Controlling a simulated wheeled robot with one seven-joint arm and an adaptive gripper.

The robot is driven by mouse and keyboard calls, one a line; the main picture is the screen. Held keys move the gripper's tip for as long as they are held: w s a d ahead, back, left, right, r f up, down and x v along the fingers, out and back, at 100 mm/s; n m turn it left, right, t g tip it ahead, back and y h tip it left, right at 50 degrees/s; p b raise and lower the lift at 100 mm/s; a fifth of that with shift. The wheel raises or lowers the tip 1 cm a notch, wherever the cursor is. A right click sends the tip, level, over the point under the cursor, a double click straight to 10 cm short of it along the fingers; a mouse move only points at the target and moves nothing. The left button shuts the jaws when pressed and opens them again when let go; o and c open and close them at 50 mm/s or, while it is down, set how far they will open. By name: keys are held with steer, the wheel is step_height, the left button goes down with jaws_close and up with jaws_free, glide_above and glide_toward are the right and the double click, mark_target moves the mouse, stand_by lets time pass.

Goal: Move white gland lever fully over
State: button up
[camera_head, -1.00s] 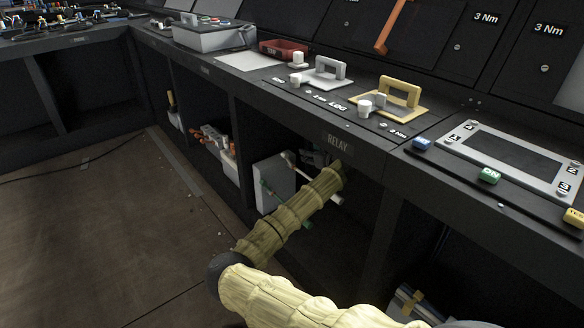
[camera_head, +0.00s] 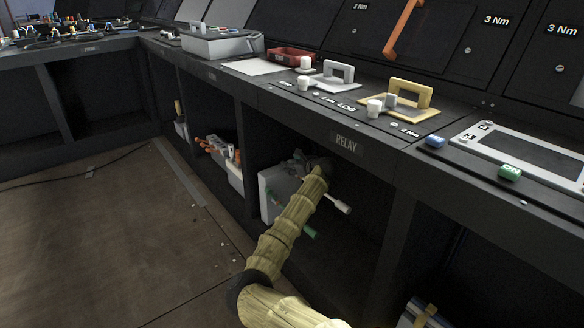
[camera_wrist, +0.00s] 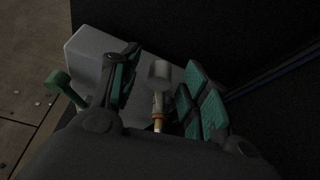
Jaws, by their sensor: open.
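The grey gland box (camera_head: 268,196) stands inside the open bay under the RELAY label. A white-ended lever (camera_head: 341,207) sticks out to the right of my arm, and a green-ended lever (camera_head: 309,232) sticks out lower. In the wrist view, my gripper (camera_wrist: 163,57) is open, with teal pads on both fingers. A pale, round-ended stem (camera_wrist: 159,72) with an orange band lies between the fingers, with gaps visible on both sides. I cannot tell for sure whether it is the white lever. A green handle (camera_wrist: 62,86) is left of the fingers. In the head view my arm hides most of the gripper.
The console edge with the RELAY label (camera_head: 346,144) overhangs the bay. Upright dividers (camera_head: 387,235) bound it. A white bin (camera_head: 228,165) with orange items stands in the bay to the left. The floor (camera_head: 110,245) at left is clear apart from a cable and small bits.

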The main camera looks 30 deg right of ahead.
steer(key=shift+w+f, duration=0.2)
steer(key=shift+w, duration=0.35)
